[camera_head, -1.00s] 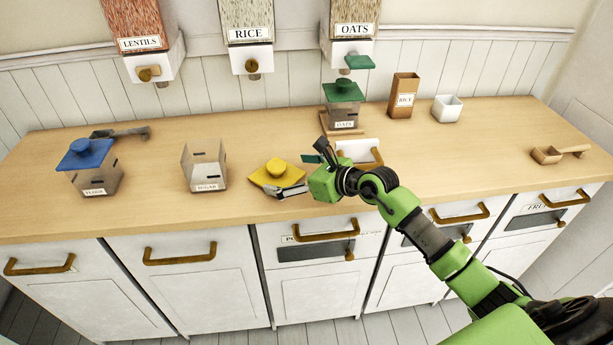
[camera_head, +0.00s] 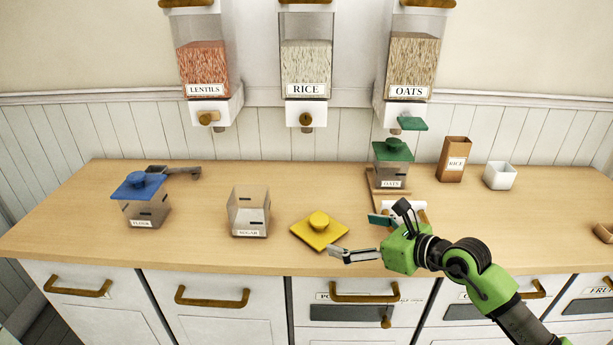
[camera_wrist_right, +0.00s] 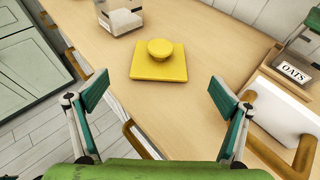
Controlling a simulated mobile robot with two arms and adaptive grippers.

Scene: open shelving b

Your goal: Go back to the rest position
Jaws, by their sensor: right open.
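My right gripper (camera_head: 360,238) is open and empty over the front of the counter, to the right of a yellow lid. One finger extends left near the lid's right corner. In the right wrist view the two teal-padded fingers (camera_wrist_right: 159,91) are spread wide. The square yellow lid (camera_head: 319,231) with a round knob lies flat on the wood, and in the wrist view the lid (camera_wrist_right: 159,62) sits beyond the fingertips, with nothing between them. My left gripper is out of view.
The counter (camera_head: 80,225) holds an open sugar container (camera_head: 248,213), a blue-lidded flour container (camera_head: 145,210), a green-lidded oats container (camera_head: 392,170), a rice box (camera_head: 453,160) and a white cup (camera_head: 500,176). A white-and-brown handled object (camera_wrist_right: 283,112) stands close right of the gripper.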

